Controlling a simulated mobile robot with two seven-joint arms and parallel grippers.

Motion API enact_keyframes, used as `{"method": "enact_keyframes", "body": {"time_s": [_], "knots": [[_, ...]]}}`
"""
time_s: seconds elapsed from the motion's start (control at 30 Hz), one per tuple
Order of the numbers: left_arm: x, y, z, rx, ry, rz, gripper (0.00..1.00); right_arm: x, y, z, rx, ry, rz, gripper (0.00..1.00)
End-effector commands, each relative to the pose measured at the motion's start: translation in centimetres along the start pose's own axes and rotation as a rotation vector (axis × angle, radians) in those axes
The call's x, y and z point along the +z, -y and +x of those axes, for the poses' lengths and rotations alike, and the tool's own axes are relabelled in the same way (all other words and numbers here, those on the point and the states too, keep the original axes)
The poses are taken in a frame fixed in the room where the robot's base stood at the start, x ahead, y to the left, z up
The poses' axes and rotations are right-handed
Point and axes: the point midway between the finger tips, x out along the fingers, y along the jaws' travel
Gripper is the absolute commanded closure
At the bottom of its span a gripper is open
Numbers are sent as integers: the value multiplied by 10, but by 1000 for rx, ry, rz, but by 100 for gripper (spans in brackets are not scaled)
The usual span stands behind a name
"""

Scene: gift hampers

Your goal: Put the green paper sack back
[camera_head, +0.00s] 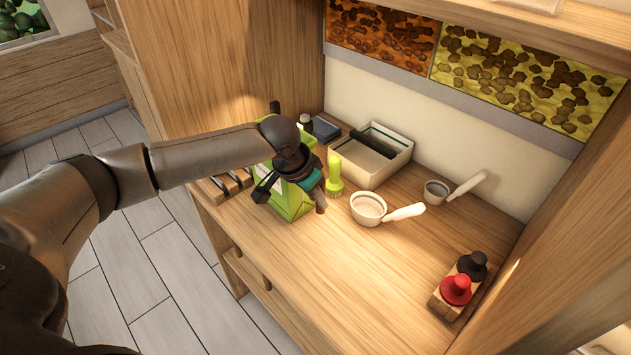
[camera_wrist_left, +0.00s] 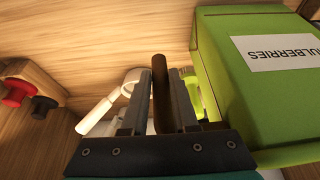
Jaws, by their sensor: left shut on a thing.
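The green paper sack (camera_head: 293,204) stands at the left end of the wooden counter, partly hidden behind my left gripper. In the left wrist view the sack (camera_wrist_left: 233,90) is at the right, with a white label reading "MULBERRIES". My left gripper (camera_head: 318,200) is right beside the sack. In the wrist view its fingers (camera_wrist_left: 165,92) are shut on a narrow brown bar (camera_wrist_left: 161,90), and the sack's body lies outside them. I cannot tell whether the bar belongs to the sack. My right gripper is not in view.
A yellow-green brush (camera_head: 335,175) stands close to the right of my left gripper. A white tray (camera_head: 395,165), a white scoop (camera_head: 369,208), a smaller scoop (camera_head: 437,192) and a stamp block (camera_head: 443,300) are further right. The counter's front middle is clear.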

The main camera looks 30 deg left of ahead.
Motion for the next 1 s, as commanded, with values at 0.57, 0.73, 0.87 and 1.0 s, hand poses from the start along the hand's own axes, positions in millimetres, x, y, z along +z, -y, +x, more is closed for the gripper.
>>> {"method": "enact_keyframes", "body": {"time_s": [0.57, 0.73, 0.87, 1.0], "knots": [[5, 0, 6, 0, 7, -2, 48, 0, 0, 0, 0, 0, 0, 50], [4, 0, 5, 0, 5, -2, 43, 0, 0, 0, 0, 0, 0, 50], [4, 0, 5, -1, 4, -1, 43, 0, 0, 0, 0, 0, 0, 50], [4, 0, 7, -1, 3, -1, 43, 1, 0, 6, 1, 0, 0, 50]]}}
